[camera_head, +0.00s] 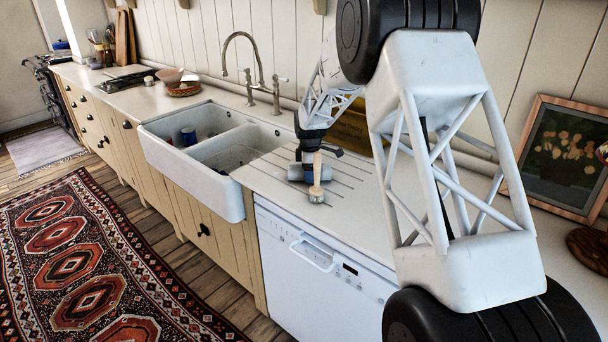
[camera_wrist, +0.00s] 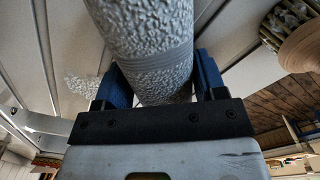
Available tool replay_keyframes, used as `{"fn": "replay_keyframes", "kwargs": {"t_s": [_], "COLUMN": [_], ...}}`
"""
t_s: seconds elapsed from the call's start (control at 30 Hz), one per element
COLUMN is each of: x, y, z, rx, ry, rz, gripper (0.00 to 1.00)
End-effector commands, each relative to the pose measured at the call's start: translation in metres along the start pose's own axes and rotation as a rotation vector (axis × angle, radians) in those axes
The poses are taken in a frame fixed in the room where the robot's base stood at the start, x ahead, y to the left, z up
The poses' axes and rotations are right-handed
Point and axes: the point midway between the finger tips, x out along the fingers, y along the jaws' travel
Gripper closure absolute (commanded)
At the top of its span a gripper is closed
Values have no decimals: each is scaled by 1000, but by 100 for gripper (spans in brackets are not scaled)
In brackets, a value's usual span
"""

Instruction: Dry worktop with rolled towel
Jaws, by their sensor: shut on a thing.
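A rolled towel (camera_wrist: 150,45), pale grey and nubbly, lies between the two blue fingers of my gripper (camera_wrist: 158,90) in the wrist view. The fingers are shut on it, one on each side. In the head view my gripper (camera_head: 308,168) is low over the grooved part of the worktop (camera_head: 345,195), right of the sink. The towel's pale end (camera_head: 294,172) shows there beside the fingers, at or just above the surface; I cannot tell whether it touches. A small rough pale patch (camera_wrist: 83,86) shows left of the towel in the wrist view; what it is I cannot tell.
A wooden-handled brush (camera_head: 316,188) stands close in front of my gripper; its bristles and handle (camera_wrist: 300,50) show at the wrist view's right. The double sink (camera_head: 190,155) and tap (camera_head: 250,65) are left. A yellowish box (camera_head: 352,128) stands behind, a framed picture (camera_head: 562,150) right.

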Motion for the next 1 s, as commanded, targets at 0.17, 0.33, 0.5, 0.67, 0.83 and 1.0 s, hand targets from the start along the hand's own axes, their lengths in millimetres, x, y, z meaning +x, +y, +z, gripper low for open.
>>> {"fn": "replay_keyframes", "kwargs": {"t_s": [0.17, 0.33, 0.5, 0.67, 0.83, 1.0], "x": [3, 4, 5, 1, 0, 2], "y": [14, 26, 37, 48, 58, 69], "z": [12, 8, -5, -18, -31, -43], "rx": [1, -1, -1, -2, -1, -1], "ry": [0, 0, 0, 0, 0, 0], "rz": [-1, -2, -2, 1, -1, -1], "gripper": [63, 63, 63, 63, 63, 63]}}
